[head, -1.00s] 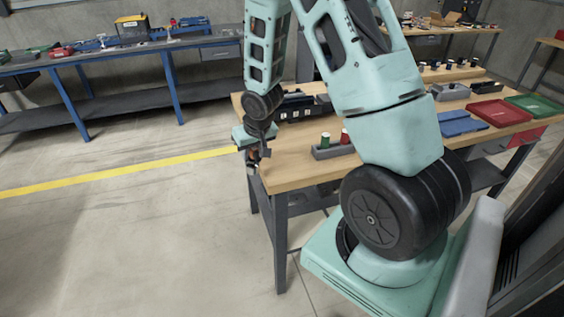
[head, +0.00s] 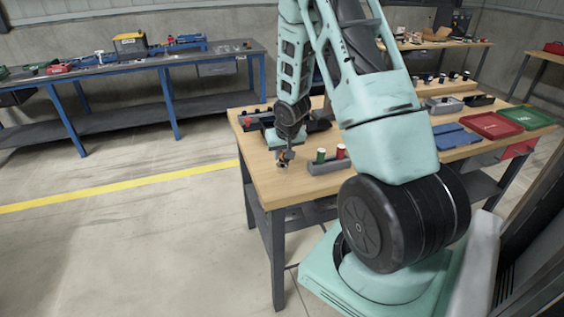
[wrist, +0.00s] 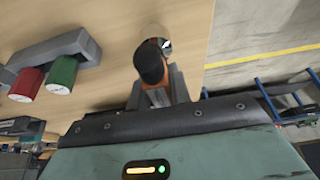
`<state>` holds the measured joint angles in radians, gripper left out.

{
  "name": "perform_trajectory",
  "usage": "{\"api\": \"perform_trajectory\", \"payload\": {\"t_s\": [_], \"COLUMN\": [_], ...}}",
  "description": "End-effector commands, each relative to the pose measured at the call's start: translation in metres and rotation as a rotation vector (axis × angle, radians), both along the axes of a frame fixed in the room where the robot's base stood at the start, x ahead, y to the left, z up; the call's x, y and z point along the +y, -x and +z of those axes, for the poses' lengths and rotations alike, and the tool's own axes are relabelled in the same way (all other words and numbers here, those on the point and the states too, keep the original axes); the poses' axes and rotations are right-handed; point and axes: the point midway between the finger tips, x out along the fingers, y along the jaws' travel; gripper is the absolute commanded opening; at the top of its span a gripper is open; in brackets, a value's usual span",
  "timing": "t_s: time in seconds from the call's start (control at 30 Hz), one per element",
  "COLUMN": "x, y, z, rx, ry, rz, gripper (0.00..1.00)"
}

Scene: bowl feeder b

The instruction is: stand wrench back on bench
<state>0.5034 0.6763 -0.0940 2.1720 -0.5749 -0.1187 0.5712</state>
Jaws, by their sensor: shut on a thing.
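My gripper (head: 284,163) is over the front left part of the wooden bench (head: 262,180), pointing down. In the wrist view my gripper (wrist: 160,92) is shut on the wrench (wrist: 151,64), which shows a dark rounded end with orange and a bit of metal beyond it. The rest of the wrench is hidden by the fingers. In the head view the wrench is small and low at the fingertips, close to the bench top. I cannot tell whether it touches the wood.
A grey holder (head: 325,166) with a green and a red cylinder stands just right of my gripper. Dark equipment (head: 262,119) lies behind it. Blue, red (head: 495,125) and green trays lie at the right. The bench top at the front left corner is clear.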

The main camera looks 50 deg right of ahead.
Motion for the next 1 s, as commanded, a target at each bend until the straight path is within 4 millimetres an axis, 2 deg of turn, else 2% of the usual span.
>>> {"api": "perform_trajectory", "payload": {"t_s": [0.03,0.2,0.63,0.67,0.7,0.73,1.0], "x": [0.002,0.001,0.0,0.0,0.0,0.0,0.0], "y": [0.0,0.0,0.0,0.0,0.0,0.0,0.0], "z": [-0.01,-0.029,-0.036,-0.034,-0.034,-0.034,-0.033], "rx": [0.004,0.002,0.0,0.0,0.0,0.001,0.001], "ry": [0.0,0.0,0.0,0.0,0.0,0.0,0.0], "rz": [0.005,0.003,0.0,0.0,0.001,0.001,0.001], "gripper": [0.0,0.0,0.0,0.28,0.39,0.42,0.42]}}
